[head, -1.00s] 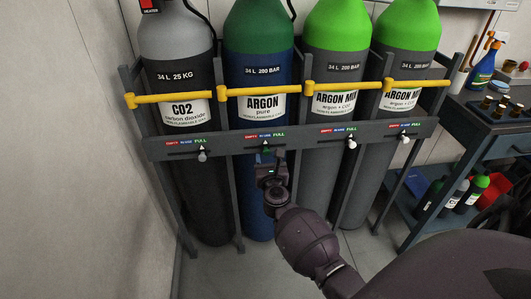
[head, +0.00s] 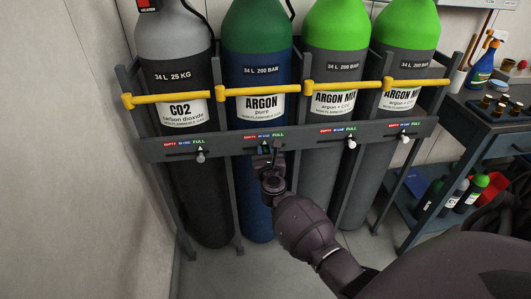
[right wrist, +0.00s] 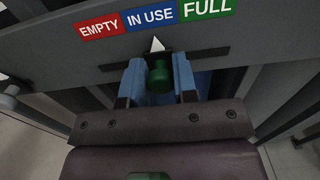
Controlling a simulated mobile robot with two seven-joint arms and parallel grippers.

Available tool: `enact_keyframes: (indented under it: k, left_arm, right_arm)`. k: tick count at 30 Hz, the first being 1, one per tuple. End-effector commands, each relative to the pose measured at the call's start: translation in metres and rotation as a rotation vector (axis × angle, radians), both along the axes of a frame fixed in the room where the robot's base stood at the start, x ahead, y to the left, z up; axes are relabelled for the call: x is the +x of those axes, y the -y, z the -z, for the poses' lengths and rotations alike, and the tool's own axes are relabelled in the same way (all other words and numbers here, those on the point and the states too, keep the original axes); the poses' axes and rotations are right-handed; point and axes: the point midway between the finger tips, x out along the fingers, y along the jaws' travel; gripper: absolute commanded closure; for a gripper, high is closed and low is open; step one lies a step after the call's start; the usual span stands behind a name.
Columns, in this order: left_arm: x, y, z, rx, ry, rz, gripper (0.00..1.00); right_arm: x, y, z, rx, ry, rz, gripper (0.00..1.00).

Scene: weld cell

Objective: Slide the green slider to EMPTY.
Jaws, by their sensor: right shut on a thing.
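The green slider (right wrist: 159,76) sits in the slot of the grey rack rail below the EMPTY, IN USE and FULL labels. Its white pointer (right wrist: 157,44) is under the IN USE label (right wrist: 150,18). In the head view this label strip (head: 264,135) is on the rail in front of the blue ARGON pure cylinder (head: 258,68). My right gripper (right wrist: 159,82) is shut on the green slider, with one blue finger on each side of it. In the head view my right gripper (head: 266,153) hides most of the slider. My left gripper is not in view.
Yellow bars (head: 258,90) cross the cylinders above. Rack uprights flank the gripper below the rail. A dark cart (head: 480,150) stands at the right.

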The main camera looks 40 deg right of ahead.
Motion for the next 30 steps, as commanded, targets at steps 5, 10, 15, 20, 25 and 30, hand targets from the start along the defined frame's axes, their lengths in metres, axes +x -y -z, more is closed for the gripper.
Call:
enact_keyframes:
  k: [5,10,15,20,25,30]
  left_arm:
    - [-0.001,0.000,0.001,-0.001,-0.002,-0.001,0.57]
    - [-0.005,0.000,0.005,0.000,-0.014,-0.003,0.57]
    - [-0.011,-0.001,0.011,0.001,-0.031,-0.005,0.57]
    - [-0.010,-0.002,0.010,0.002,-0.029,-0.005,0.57]
    - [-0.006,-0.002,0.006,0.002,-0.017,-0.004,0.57]
    - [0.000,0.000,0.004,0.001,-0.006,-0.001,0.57]
  right_arm:
    - [0.000,0.000,0.000,0.000,0.000,0.000,1.00]
    - [0.007,-0.012,0.002,0.003,-0.001,-0.002,1.00]
    - [0.023,-0.038,0.003,0.005,-0.002,-0.004,1.00]
    - [0.026,-0.044,0.001,0.001,-0.002,-0.004,1.00]
    - [0.027,-0.045,0.001,0.001,0.000,-0.007,1.00]
    - [0.026,-0.045,0.001,0.001,0.000,-0.006,0.48]
